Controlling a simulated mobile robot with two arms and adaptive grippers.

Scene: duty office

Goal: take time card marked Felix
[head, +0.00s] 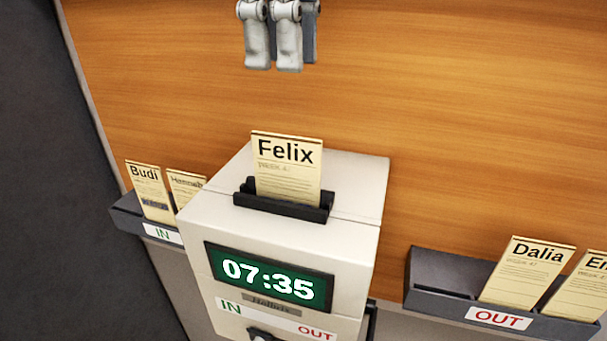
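The time card marked Felix (287,175) is cream with black print. It stands upright in the dark slot holder (300,211) on top of the pale time clock (345,215), its lower edge hidden in the slot. My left gripper (273,66) shows at the top edge, above the Felix card and apart from it. Its light grey fingers point down side by side, with darker parts behind. I see no card in it, and how wide it is open is unclear. My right gripper is not in view.
A dark IN rack (128,213) at left holds the Budi card (150,192) and another card (187,186). A dark OUT rack (440,272) at right holds the Dalia card (526,273) and a partly cut-off card (583,290). The wooden panel (450,100) above is clear.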

